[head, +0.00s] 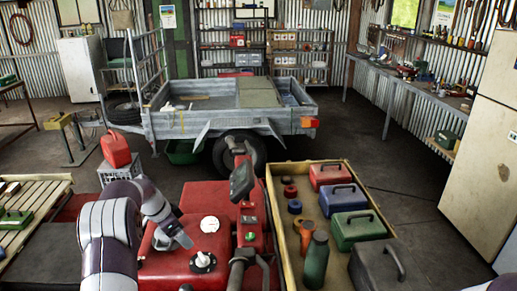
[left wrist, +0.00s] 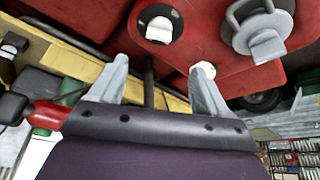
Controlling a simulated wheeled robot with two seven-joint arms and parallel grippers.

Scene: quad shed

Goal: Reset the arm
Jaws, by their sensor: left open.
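My left arm (head: 112,225) comes in from the lower left in the head view. Its gripper (head: 182,240) is over the red body of the quad (head: 180,270), left of a white cap (head: 210,224) and a black-and-white knob (head: 203,261). In the left wrist view the two grey fingers of the gripper (left wrist: 160,85) stand apart with nothing between them. Beyond the fingers that view shows the red quad body with a white round part (left wrist: 159,30) and a grey cap with a handle (left wrist: 262,35). My right gripper is not in view.
Right of the quad's handlebar (head: 240,262) is a wooden tray (head: 268,190) holding toolboxes, a green bottle (head: 315,262) and several rings. A red can (head: 115,149) stands on a grey crate (head: 118,172) at left. A trailer (head: 200,122) stands behind.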

